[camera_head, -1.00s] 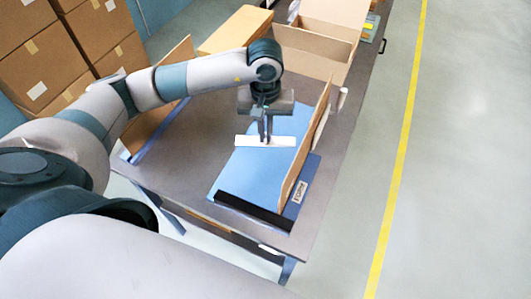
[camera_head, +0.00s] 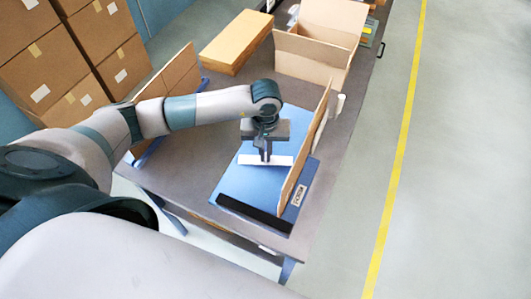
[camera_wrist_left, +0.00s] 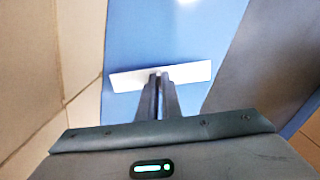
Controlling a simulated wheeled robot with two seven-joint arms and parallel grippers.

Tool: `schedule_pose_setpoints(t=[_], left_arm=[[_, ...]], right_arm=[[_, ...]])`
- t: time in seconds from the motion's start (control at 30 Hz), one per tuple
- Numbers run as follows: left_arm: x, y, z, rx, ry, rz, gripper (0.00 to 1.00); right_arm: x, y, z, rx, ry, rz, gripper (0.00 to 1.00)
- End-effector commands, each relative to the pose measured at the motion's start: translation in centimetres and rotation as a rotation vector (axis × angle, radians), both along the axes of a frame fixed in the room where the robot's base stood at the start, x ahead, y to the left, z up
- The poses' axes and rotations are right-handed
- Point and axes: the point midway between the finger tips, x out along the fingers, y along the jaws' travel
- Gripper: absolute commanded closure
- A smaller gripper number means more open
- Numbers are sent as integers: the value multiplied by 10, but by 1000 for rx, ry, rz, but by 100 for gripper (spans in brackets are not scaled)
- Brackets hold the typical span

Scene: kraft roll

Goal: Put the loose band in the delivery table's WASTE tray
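A flat white strip (camera_head: 280,161), perhaps the loose band, is at the fingertips of my left gripper (camera_head: 265,158). In the left wrist view the strip (camera_wrist_left: 195,73) lies crosswise at the tips of the gripper's nearly closed fingers (camera_wrist_left: 158,78). The strip is over a blue board (camera_head: 240,187) on the grey table (camera_head: 190,172); I cannot tell whether it touches the board. I cannot make out a tray marked WASTE. My right gripper is not in view.
An upright brown panel (camera_head: 304,148) stands along the board's right side, close to the strip. A black bar (camera_head: 253,213) lies at the board's front edge. An open carton (camera_head: 312,60) and a flat box (camera_head: 236,42) are at the back. Another upright panel (camera_head: 180,78) is on the left.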

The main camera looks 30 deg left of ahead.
Motion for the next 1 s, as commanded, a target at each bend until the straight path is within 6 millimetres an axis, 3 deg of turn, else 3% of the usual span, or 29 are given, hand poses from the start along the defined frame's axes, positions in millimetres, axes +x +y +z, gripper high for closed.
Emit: schedule_pose_setpoints(t=[0.13,0.57,0.67,0.7,1.0], left_arm=[[0,0,-10,0,0,-1,100],[0,0,-15,0,-1,-1,100],[0,0,-14,0,0,-1,78],[0,0,-14,0,0,-1,76],[0,0,-13,0,0,-1,76]], right_arm=[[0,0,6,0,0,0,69],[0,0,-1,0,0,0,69],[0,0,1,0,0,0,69],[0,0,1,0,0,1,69],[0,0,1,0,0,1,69]])
